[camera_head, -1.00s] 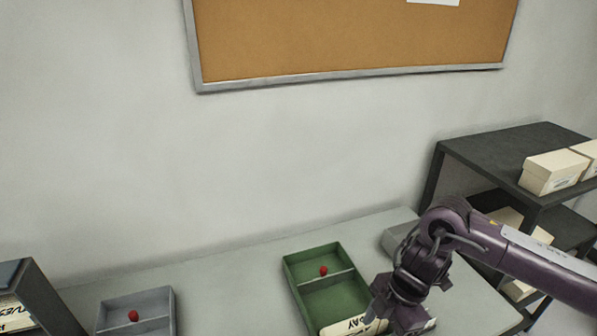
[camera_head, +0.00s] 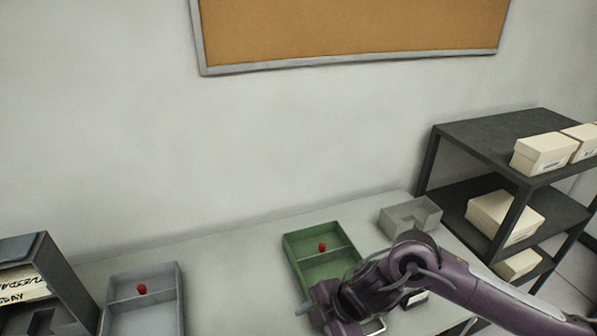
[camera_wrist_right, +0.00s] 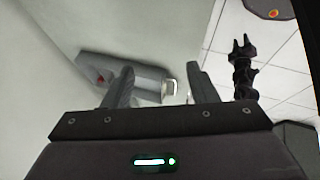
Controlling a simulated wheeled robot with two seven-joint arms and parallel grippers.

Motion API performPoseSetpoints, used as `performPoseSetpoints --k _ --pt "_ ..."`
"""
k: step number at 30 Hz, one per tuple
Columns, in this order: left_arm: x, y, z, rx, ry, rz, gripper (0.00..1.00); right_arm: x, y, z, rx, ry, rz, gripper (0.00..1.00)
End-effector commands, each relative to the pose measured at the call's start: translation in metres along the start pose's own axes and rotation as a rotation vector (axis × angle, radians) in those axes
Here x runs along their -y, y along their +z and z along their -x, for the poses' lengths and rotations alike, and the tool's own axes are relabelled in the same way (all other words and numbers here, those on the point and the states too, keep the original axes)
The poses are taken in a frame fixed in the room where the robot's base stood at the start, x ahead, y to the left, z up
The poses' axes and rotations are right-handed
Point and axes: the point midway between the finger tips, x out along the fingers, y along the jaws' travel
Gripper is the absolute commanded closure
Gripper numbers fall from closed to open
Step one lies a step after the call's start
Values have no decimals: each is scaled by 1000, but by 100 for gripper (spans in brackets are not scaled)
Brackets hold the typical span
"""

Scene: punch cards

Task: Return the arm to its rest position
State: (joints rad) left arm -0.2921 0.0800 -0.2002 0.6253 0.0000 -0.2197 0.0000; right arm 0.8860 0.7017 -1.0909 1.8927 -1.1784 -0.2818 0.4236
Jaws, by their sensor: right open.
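My right arm comes in from the right in the head view, and its gripper (camera_head: 328,308) is low over the table, in front of the green tray. In the right wrist view its two fingers (camera_wrist_right: 163,85) are apart with nothing held between them. The green tray (camera_head: 291,247) has a divider and a red object (camera_head: 322,247) in its far compartment; my arm hides its near right part. A dark pronged shape (camera_wrist_right: 242,62) in the wrist view looks like my left gripper, hanging over the floor; it is too small to tell its jaw state.
A grey tray (camera_head: 176,300) with a red object (camera_head: 142,289) is at left, beside a dark box (camera_head: 68,282) holding lettered cards. A grey open box (camera_head: 428,222) sits at the table's back right. A dark shelf (camera_head: 470,137) with cream boxes (camera_head: 543,154) stands at right.

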Motion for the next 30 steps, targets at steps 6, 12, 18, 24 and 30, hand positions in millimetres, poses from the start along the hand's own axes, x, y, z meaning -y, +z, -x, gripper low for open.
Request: performPoseSetpoints --k 6,12,18,24,30 --pt "-2 14 0 19 3 0 64 -27 -74 -13 -116 271 -93 47" --pt "-2 13 0 18 2 0 64 -53 -85 17 -122 531 -416 47" --pt "-2 11 0 16 2 0 64 -27 -22 49 12 643 -888 47" --pt "-2 9 0 13 2 0 64 42 40 66 189 609 -1281 47" --pt "-1 8 0 12 2 0 64 110 71 76 326 530 -1547 47"
